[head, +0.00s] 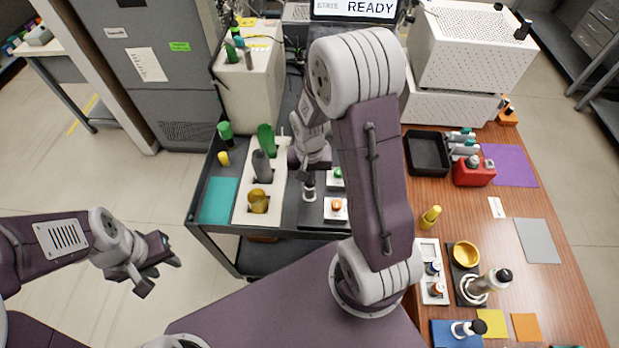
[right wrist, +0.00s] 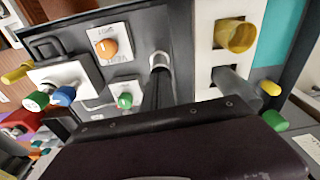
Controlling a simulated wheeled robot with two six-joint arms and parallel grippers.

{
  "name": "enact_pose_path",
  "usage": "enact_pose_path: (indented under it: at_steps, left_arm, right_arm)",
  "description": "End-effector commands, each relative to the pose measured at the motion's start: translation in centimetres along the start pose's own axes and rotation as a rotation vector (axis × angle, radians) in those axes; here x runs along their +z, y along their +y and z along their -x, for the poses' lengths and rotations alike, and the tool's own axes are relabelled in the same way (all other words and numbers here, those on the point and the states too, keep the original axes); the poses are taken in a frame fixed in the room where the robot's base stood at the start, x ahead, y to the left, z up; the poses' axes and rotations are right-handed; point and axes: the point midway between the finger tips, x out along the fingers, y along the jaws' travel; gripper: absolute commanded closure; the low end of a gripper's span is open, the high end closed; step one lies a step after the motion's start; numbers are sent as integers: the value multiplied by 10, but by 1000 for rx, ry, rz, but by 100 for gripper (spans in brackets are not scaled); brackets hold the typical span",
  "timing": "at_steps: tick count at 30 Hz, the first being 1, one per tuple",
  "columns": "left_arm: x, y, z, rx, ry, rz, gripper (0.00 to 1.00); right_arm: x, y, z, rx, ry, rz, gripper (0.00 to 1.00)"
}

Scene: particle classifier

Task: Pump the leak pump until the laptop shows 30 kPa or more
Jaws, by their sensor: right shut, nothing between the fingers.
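The laptop (head: 355,9) is at the top of the head view, and the part in view reads READY; no pressure figure shows. What looks like the leak pump, a small upright plunger with a pale cap (right wrist: 159,61), stands on a dark panel (head: 312,215) on the cart. My right gripper (head: 308,178) is shut and empty, pointing down right at the plunger. In the right wrist view its dark fingers (right wrist: 157,88) reach close to the cap; I cannot tell whether they touch. My left gripper (head: 161,277) is open and empty over the floor at left.
An orange knob (head: 337,205) and a green knob (right wrist: 125,100) sit on white plates beside the plunger. A white rack (head: 242,205) holds green, grey and yellow cylinders. The wooden table (head: 470,218) at right carries a black tray (head: 428,153), a red container (head: 474,174) and several small items.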

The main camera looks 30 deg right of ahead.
Motion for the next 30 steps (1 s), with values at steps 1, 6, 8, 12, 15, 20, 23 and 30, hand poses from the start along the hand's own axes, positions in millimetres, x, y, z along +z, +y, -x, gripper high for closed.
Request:
enact_pose_path:
  at_steps: [1,6,8,12,15,20,23,30]
  left_arm:
    - [0,0,1,0,0,0,64]
    - [0,0,3,0,0,0,64]
    - [-1,0,5,0,0,0,64]
    - [-1,0,6,0,0,0,64]
    - [-1,0,6,0,0,0,64]
    - [-1,0,6,0,0,0,64]
    - [-1,0,6,0,0,0,64]
    - [-1,0,10,0,0,0,64]
  right_arm:
    - [0,0,1,0,-1,0,100]
    - [6,0,5,0,-1,1,100]
    - [14,0,9,0,-2,2,100]
    - [29,0,14,1,-3,2,100]
    - [30,0,14,1,-3,0,100]
    - [30,0,14,1,-2,0,100]
    - [29,0,20,0,1,0,100]
    - [29,-1,66,-3,6,1,100]
